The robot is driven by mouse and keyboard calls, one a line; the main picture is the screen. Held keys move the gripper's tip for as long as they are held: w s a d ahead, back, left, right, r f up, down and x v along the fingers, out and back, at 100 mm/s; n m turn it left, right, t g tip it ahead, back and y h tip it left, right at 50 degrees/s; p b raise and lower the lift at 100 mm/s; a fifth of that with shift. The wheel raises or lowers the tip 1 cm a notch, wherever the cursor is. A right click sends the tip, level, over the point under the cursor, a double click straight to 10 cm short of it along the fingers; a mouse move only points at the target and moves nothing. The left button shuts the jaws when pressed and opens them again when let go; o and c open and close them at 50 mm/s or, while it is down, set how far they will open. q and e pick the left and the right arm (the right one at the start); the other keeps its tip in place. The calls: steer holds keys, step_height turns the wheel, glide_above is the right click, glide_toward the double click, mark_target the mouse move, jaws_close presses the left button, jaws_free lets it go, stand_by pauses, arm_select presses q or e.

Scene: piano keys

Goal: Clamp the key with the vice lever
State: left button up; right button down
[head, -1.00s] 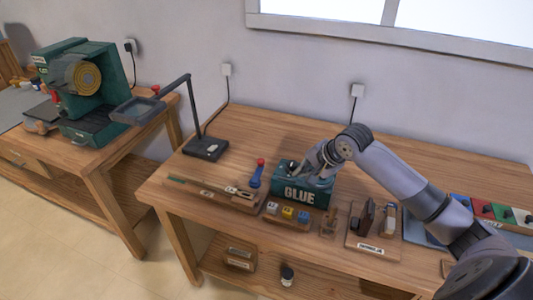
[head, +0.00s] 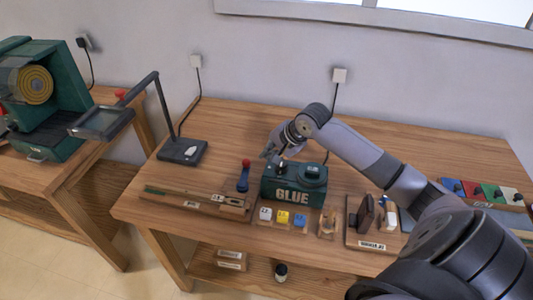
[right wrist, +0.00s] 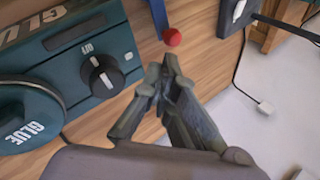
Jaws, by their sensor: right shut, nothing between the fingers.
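The vice lever (head: 243,178) is a blue handle with a red ball on top, standing upright at the right end of a long wooden fixture (head: 170,199). A thin strip with a green end, maybe the key, lies along that fixture; I cannot tell how it is held. My right gripper (head: 267,154) is shut and empty, above the back left of the green glue box and right of the lever. In the right wrist view the closed fingertips (right wrist: 160,80) point toward the red ball (right wrist: 172,37), apart from it. My left gripper is not in view.
The glue box (head: 292,196), with a black knob (right wrist: 102,76), stands close beside the lever. A lamp base (head: 182,151) is behind left. Small white, yellow and blue blocks (head: 283,217) sit in front. The bench behind the lever is mostly clear.

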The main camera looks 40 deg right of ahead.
mark_target(250, 166)
steer(key=x, duration=0.7)
steer(key=shift+w+f, duration=0.25)
steer(key=shift+f, duration=0.05)
arm_select(q)
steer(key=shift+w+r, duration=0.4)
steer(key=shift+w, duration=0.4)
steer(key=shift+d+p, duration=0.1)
steer(key=shift+p, duration=0.25)
